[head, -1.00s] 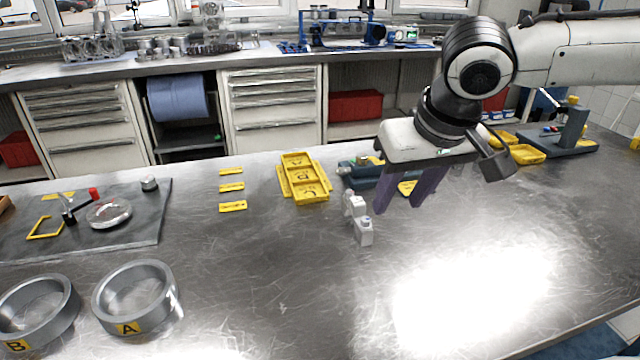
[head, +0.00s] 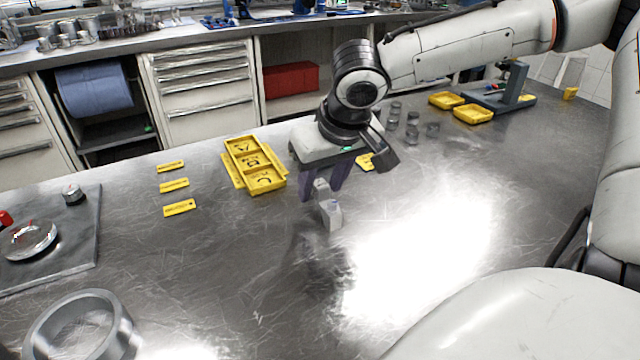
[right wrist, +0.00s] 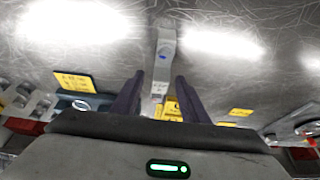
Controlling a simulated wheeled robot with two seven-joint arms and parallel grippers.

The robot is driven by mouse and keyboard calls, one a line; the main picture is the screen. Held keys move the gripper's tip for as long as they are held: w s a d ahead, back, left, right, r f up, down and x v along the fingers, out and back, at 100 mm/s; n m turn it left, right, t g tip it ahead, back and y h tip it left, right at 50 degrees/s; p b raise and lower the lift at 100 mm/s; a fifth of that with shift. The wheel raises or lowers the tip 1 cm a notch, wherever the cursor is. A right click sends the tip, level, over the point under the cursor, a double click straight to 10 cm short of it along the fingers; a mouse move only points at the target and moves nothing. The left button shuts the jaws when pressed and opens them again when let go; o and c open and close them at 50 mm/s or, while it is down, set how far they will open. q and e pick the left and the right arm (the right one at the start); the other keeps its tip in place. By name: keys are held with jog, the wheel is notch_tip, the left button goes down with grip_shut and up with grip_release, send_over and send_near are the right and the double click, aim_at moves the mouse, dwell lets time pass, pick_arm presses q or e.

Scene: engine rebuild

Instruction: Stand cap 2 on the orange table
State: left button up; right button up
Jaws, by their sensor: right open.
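A light grey metal cap (head: 330,213) stands on the steel bench in the head view. I cannot read a number on it, so I cannot tell if it is cap 2. I cannot tell whether the fingers touch the cap. My left gripper and an orange table are not in view.
A yellow tray (head: 262,181) marked A, B, C lies left of the gripper, beside yellow labels (head: 174,185). A grey ring (head: 83,330) stands front left. Yellow trays (head: 473,114) and small dark cylinders (head: 412,128) lie behind right.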

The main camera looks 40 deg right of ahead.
jog(key=shift+w+f, duration=0.2)
jog(key=shift+f, duration=0.3)
grip_shut()
